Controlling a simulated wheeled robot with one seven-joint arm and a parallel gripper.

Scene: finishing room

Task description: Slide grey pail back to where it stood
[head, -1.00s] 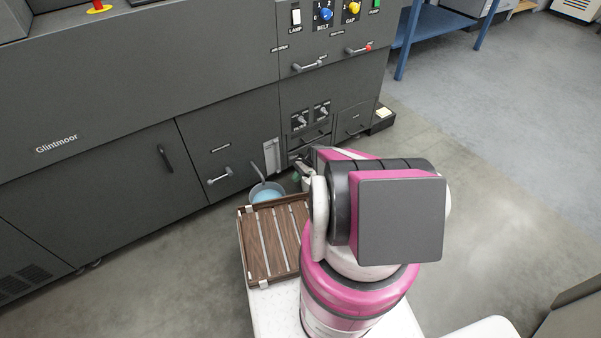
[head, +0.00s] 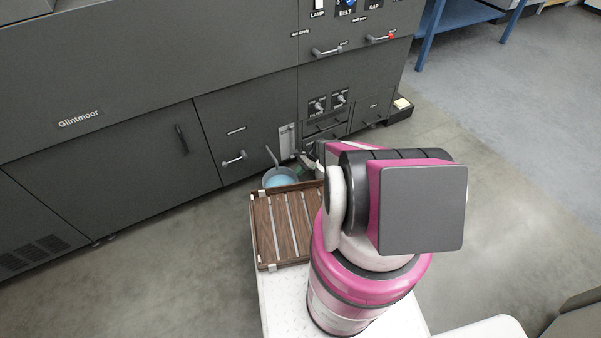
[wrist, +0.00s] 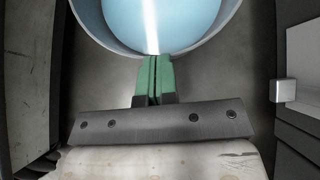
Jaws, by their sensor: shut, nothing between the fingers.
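The grey pail (head: 266,181) stands on the floor close to the front of the dark machine, just beyond my tray. It has light blue contents and a stick-like handle leaning out of it. In the wrist view the pail (wrist: 96,30) fills the top of the picture. My gripper (wrist: 155,62) is shut and empty, its green fingertips together at the near side of the pail's rim. I cannot tell whether they touch it. In the head view my arm hides most of the gripper.
The dark machine (head: 110,150) runs along the back, with a protruding handle (head: 235,159) left of the pail. A slatted brown tray (head: 262,235) lies close to the pail's near side. A low dark block (head: 399,112) sits at the machine's right end. Floor at right is clear.

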